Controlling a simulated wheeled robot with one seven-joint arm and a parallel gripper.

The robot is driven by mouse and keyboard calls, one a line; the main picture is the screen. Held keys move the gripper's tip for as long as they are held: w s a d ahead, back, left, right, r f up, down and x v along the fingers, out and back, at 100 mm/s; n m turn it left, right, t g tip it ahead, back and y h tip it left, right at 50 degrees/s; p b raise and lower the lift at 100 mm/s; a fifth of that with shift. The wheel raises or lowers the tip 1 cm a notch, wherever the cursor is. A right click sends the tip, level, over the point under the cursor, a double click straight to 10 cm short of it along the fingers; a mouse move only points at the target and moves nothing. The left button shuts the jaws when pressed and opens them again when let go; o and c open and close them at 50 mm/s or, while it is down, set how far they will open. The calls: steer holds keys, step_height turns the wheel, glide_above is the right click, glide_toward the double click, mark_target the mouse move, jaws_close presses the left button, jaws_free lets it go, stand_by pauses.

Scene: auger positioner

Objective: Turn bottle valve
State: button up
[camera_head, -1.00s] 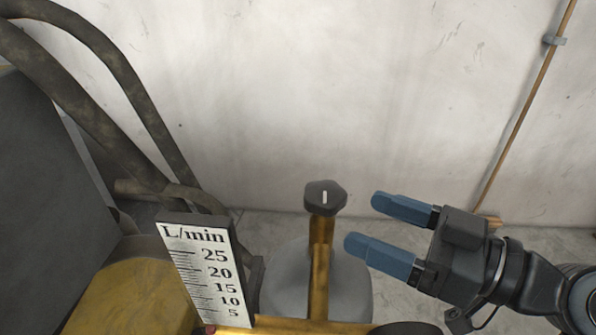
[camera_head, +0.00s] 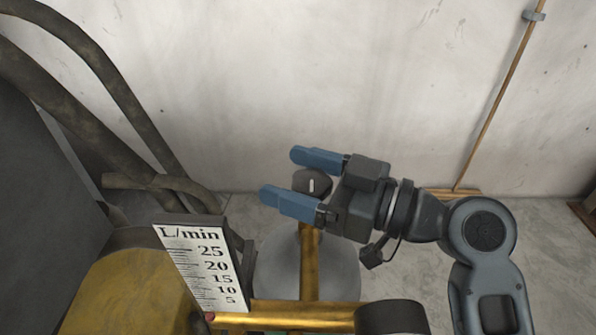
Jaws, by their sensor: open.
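The bottle valve is a dark faceted knob (camera_head: 312,184) with a white mark on top. It sits on a brass stem (camera_head: 310,262) above a grey bottle (camera_head: 342,272). My gripper (camera_head: 297,178), with two blue fingers, comes in from the right. The fingers are open, and in the picture the knob shows between them. The near finger and gripper body hide part of the knob and stem. I cannot tell the height of the fingers relative to the knob or whether they touch it.
A flow gauge plate (camera_head: 205,264) marked L/min stands left of the stem. A brass pipe (camera_head: 285,313) runs along the bottom. Dark bent tubes (camera_head: 110,90) fill the left side. A pale wall (camera_head: 300,80) stands behind, with a thin copper pipe (camera_head: 500,100) at right.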

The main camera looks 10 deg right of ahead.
steer(key=shift+c, duration=0.4)
steer(key=c, duration=0.9)
steer(key=shift+o, duration=0.2)
steer(key=shift+f, duration=0.1)
